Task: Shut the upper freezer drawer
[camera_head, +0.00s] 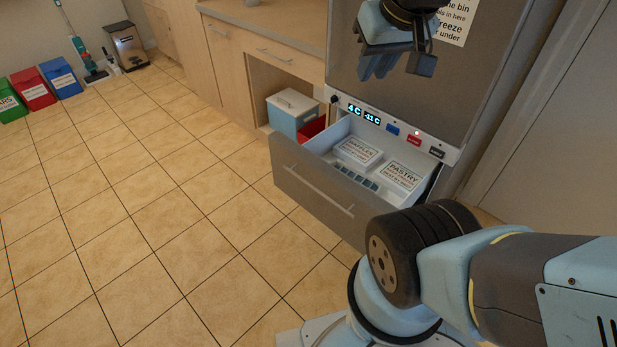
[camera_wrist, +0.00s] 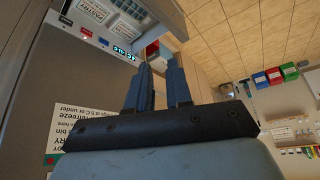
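A freezer drawer (camera_head: 318,199) with a grey front and a bar handle (camera_head: 318,192) stands pulled out below the fridge's display strip. It holds a waffles box (camera_head: 358,151), a pastry box (camera_head: 401,177) and an ice tray. In the wrist view part of the open drawer (camera_wrist: 165,18) shows upside down at the top. My gripper (camera_head: 374,73) is high in front of the fridge door, above the drawer and clear of it. In the wrist view its two fingers (camera_wrist: 160,66) stand apart with nothing between them. My arm hides the drawer's lower right area and anything below it.
The fridge door (camera_head: 385,95) rises behind my gripper. A wooden counter (camera_head: 270,22) with an open niche holding a blue cooler box (camera_head: 292,112) is left of the drawer. The tiled floor (camera_head: 150,230) in front is clear. Coloured bins (camera_head: 60,78) stand far left.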

